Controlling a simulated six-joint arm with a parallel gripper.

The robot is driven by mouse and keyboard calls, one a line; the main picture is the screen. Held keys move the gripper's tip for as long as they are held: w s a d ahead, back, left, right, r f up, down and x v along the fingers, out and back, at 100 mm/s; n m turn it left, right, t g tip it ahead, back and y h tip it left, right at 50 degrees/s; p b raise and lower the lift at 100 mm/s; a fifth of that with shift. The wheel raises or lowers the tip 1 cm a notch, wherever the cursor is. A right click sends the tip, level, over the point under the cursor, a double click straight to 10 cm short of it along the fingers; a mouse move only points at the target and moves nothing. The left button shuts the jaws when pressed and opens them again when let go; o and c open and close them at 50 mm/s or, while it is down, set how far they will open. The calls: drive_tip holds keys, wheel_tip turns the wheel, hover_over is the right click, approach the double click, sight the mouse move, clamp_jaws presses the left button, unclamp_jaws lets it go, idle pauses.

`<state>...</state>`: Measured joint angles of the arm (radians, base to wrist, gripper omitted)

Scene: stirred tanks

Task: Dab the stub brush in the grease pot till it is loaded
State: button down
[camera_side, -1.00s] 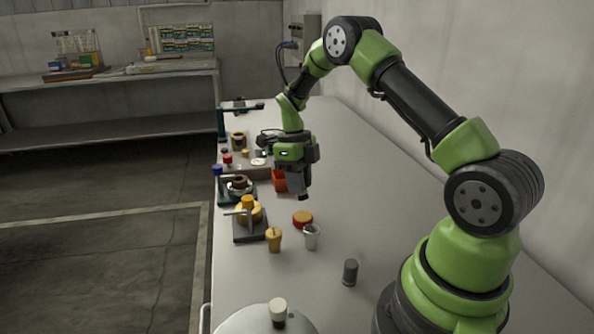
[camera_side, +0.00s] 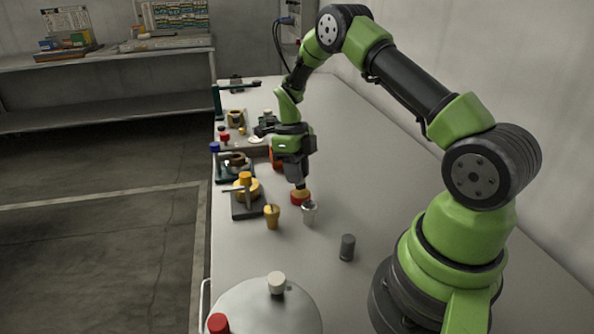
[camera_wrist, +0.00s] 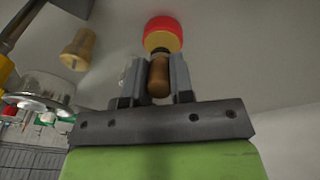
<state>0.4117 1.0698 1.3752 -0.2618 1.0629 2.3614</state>
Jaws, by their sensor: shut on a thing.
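The grease pot (camera_side: 300,199) is a low, round red pot with a yellow top, standing on the bench below my gripper. It also shows in the wrist view (camera_wrist: 163,28) just beyond the fingertips. My gripper (camera_side: 299,184) points down, right above the pot. In the wrist view, my gripper (camera_wrist: 156,72) is shut on the brown handle of the stub brush (camera_wrist: 159,80). The brush's far end meets the pot's yellow top in that view; its bristles are hidden, and I cannot tell whether they touch or carry grease.
A tan tapered piece (camera_side: 272,217) and a small metallic cup (camera_side: 310,214) stand close in front of the pot. A dark cylinder (camera_side: 347,248) stands nearer my base. A clamp-like fixture (camera_side: 248,205) is at left; a large pale tank (camera_side: 265,312) is in front.

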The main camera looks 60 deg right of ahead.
drive_tip(key=shift+f, duration=0.55)
idle(0.6)
idle(0.5)
drive_tip(key=shift+s+a+v, duration=0.1)
drive_tip(key=shift+s+v, duration=0.1)
drive_tip(key=shift+v, duration=0.95)
drive_tip(key=shift+s+a+v, duration=0.15)
drive_tip(key=shift+s+v, duration=0.05)
drive_tip(key=shift+v, duration=0.95)
drive_tip(key=shift+s+a+v, duration=0.1)
drive_tip(key=shift+s+v, duration=0.1)
drive_tip(key=shift+v, duration=1)
drive_tip(key=shift+a+r+n, duration=0.3)
drive_tip(key=shift+a+n, duration=0.05)
drive_tip(key=shift+n, duration=0.35)
drive_tip(key=s+a+r+n+t+h, duration=0.1)
drive_tip(key=a+n, duration=0.5)
drive_tip(key=n, duration=1.1)
drive_tip(key=s+a+r+n+t+h, duration=0.1)
drive_tip(key=s+a+r+n+t, duration=0.2)
drive_tip(key=a+n, duration=0.4)
wheel_tip(320, 180, up, 3)
drive_tip(key=s+n, duration=0.1)
drive_tip(key=n, duration=0.8)
drive_tip(key=shift+f+n+h, duration=0.2)
drive_tip(key=shift+n+h, duration=0.1)
drive_tip(key=shift+n, duration=0.1)
